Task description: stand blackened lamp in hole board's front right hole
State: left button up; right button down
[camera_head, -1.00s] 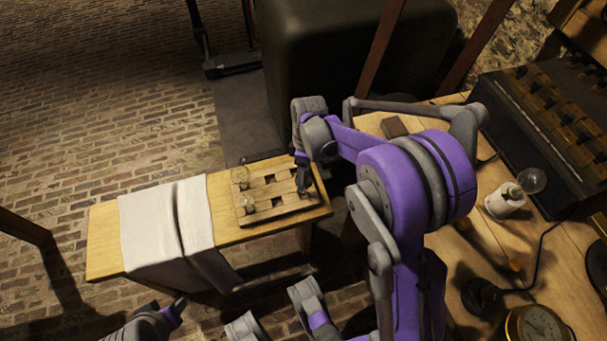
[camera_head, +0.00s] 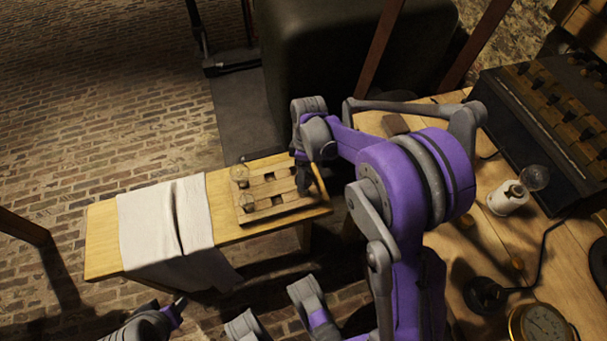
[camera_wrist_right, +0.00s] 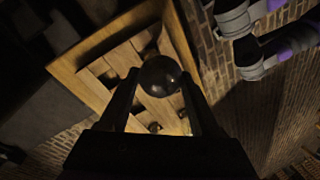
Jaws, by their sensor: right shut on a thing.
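The hole board (camera_head: 262,213) lies on the wooden bench. My right gripper (camera_head: 304,188) points down over its right side and hides the holes there. In the right wrist view its fingers (camera_wrist_right: 160,100) are shut on the blackened lamp (camera_wrist_right: 160,75), whose dark round bulb shows between them. The lamp's lower end is hidden, so I cannot tell whether it is in a hole. My left gripper (camera_head: 180,304) shows only partly at the bottom left; its jaws are unclear.
Two clear lamps stand in the board's left holes, one at the back (camera_head: 240,173) and one in front (camera_head: 247,205). The middle holes look empty. A white cloth (camera_head: 165,225) drapes over the bench to the left. A cluttered worktable (camera_head: 450,265) stands at right.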

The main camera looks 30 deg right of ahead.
jog(key=shift+f+b, duration=0.3)
jog(key=shift+f, duration=0.25)
grip_release()
jog(key=shift+r, duration=0.15)
jog(key=p+v, duration=0.3)
jog(key=v, duration=0.7)
jog(key=shift+r, duration=0.3)
jog(key=shift+w, duration=0.15)
